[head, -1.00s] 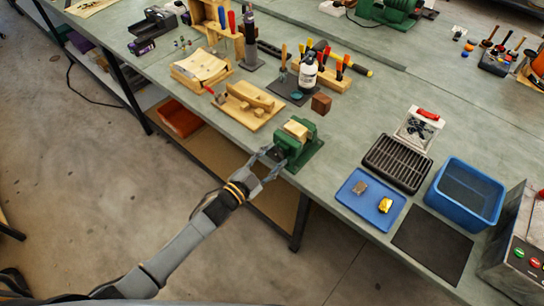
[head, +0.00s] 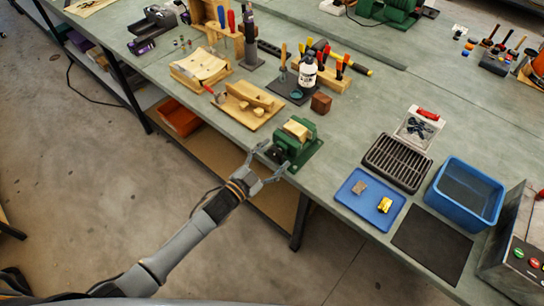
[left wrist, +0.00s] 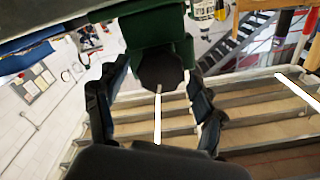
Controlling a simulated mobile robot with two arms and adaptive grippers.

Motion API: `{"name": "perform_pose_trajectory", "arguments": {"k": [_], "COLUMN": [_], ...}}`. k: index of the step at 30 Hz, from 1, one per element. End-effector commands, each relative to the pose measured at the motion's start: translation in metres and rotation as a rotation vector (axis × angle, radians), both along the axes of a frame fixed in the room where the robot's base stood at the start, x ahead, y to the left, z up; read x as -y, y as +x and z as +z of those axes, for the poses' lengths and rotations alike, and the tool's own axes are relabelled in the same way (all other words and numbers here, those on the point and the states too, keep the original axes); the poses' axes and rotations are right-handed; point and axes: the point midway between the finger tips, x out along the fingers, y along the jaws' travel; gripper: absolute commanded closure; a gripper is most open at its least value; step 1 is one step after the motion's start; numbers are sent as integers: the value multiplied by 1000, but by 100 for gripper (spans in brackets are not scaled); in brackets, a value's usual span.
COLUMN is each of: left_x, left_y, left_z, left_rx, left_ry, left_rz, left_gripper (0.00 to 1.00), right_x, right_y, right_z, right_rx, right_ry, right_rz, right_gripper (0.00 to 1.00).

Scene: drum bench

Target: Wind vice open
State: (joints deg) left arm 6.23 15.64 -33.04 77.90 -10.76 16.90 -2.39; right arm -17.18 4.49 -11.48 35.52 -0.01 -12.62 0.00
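The green vice (head: 290,140) sits at the bench's front edge, with a pale wooden block (head: 297,128) at its jaws. My left gripper (head: 275,158) is open in front of the vice's near end, its fingers spread. In the left wrist view, the vice's green body (left wrist: 158,32) and a dark round end (left wrist: 162,70) show between the open fingers (left wrist: 155,100). Neither finger appears closed on it. I cannot clearly make out the vice's handle. My right gripper is not in view.
Left of the vice are a wooden board (head: 250,107) with clamped pieces and a tool rack. Right are a blue tray (head: 370,198) with two small pieces, a black grate (head: 397,163) and a blue bin (head: 465,193). The floor before the bench is clear.

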Motion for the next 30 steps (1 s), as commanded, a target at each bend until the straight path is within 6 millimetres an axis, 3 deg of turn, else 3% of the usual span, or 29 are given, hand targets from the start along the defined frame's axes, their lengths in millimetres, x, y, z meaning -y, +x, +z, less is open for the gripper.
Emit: {"name": "perform_pose_trajectory", "arguments": {"k": [11, 24, 30], "left_x": [-7, -57, -68], "left_y": [-9, -79, -94], "left_z": [-3, -3, -2], "left_rx": [-5, -6, -3], "left_ry": [3, 3, 2], "left_rz": [0, -1, -1], "left_gripper": [30, 30, 30], "right_x": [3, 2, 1], "right_y": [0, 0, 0], "right_z": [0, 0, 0], "right_rx": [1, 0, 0], "right_ry": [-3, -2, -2], "right_rz": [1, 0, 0], "right_gripper": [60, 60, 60]}}
